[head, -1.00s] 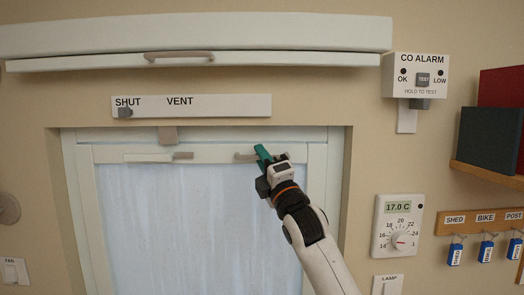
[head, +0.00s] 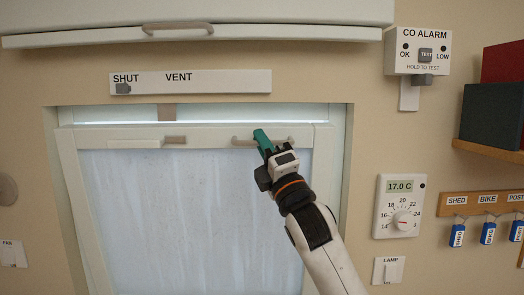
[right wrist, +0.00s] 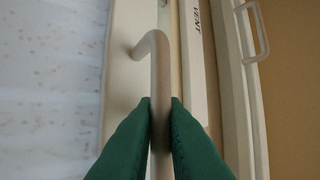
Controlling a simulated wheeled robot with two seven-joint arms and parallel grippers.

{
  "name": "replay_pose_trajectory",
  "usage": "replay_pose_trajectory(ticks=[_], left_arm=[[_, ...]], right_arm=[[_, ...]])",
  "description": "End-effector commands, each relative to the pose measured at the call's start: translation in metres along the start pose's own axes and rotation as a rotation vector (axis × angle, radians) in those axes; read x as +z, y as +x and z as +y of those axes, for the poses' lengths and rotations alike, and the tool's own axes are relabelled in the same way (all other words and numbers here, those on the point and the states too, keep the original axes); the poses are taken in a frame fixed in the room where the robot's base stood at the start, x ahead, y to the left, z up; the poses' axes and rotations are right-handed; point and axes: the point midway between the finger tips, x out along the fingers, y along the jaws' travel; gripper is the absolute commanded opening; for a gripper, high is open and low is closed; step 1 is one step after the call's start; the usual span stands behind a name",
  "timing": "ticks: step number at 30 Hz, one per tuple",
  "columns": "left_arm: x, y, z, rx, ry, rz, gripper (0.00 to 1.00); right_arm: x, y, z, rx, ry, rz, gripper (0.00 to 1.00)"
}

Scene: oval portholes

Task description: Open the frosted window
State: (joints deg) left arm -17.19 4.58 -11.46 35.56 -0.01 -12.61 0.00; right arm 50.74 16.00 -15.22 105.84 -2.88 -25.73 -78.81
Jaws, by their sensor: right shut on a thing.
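The frosted window (head: 190,215) sits in a white frame in the head view. Its top edge is tilted out towards me, with a bright gap above its top rail (head: 200,133). My right gripper (head: 262,142) is shut on the window's handle (head: 243,141), a beige bar at the right of the top rail. In the right wrist view the green fingers (right wrist: 160,120) pinch the handle bar (right wrist: 158,70) from both sides. My left gripper is not in view.
Above the window is a SHUT/VENT slider strip (head: 200,82) with its grey knob (head: 123,88) at SHUT. At right are a CO alarm (head: 417,52), a thermostat (head: 402,206), a lamp switch (head: 387,270) and a shelf (head: 485,150).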

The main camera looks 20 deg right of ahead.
Motion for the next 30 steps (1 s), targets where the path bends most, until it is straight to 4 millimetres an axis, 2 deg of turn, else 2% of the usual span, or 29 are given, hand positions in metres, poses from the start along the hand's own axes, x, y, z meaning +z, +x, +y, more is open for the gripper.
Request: replay_pose_trajectory(ticks=[1, 6, 17, 18, 19, 26, 30], left_arm=[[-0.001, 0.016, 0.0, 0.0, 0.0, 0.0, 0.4], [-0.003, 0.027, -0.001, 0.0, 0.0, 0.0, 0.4], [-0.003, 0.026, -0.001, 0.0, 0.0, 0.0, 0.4], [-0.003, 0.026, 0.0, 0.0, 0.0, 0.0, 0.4], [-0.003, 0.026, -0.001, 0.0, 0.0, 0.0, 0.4], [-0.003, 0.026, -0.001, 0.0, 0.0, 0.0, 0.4], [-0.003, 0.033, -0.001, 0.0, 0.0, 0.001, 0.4]], right_arm=[[0.008, -0.016, 0.003, -0.018, -0.01, -0.004, 0.0], [0.016, -0.035, -0.013, -0.061, -0.027, -0.003, 0.0], [0.015, -0.036, -0.018, -0.069, -0.031, 0.0, 0.0], [0.015, -0.036, -0.018, -0.069, -0.031, 0.0, 0.17], [0.015, -0.036, -0.018, -0.07, -0.031, 0.0, 0.2], [0.015, -0.036, -0.018, -0.07, -0.031, 0.0, 0.2], [0.016, -0.046, -0.016, -0.071, -0.032, 0.0, 0.2]])
